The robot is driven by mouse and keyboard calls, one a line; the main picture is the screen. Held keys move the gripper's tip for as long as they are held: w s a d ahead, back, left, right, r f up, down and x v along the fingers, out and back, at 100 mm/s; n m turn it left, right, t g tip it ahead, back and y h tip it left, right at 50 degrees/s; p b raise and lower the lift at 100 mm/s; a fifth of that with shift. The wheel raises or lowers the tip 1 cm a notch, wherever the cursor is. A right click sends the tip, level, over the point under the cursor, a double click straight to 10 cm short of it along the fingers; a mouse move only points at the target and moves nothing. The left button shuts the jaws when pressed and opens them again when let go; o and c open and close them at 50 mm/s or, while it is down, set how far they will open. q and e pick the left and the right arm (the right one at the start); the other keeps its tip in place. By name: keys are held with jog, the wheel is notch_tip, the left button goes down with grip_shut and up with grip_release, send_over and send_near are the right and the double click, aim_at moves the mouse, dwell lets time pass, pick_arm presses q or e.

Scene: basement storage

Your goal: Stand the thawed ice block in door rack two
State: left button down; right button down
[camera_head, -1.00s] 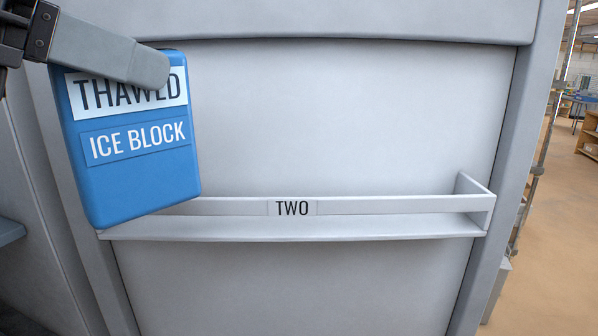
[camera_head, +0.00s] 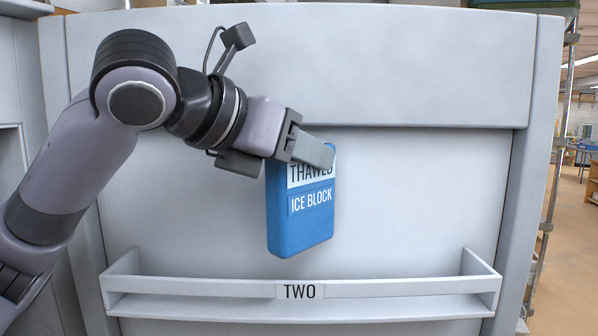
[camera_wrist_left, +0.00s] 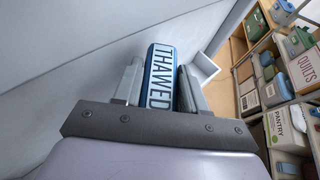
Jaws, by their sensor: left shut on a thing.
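The thawed ice block (camera_head: 300,215) is a blue slab with white labels reading "THAWED" and "ICE BLOCK". My left gripper (camera_head: 318,152) is shut on its upper part and holds it nearly upright in the air. In the left wrist view the block (camera_wrist_left: 159,78) sits between the two fingers of my left gripper (camera_wrist_left: 160,88). Door rack two (camera_head: 400,289) is a shallow white shelf with a front rail labelled "TWO". The block's bottom is above the rail in the head view. The rack looks empty. A finger covers part of the "THAWED" label. My right gripper is not in view.
The grey door panel (camera_head: 420,190) stands behind the block, with a raised frame around it. A corner of a white rack end (camera_wrist_left: 205,68) shows in the left wrist view. Shelves with labelled bins (camera_wrist_left: 290,95) stand at the right there.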

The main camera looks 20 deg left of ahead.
aim_at(298, 178)
pick_arm(q)
jog(key=shift+f, duration=1.6)
jog(key=shift+f, duration=0.4)
jog(key=c, duration=0.6)
grip_release()
jog(key=shift+r, duration=0.1)
jog(key=shift+r, duration=0.35)
jog(key=b+v, duration=0.1)
jog(key=v, duration=1.1)
jog(key=shift+r, duration=0.1)
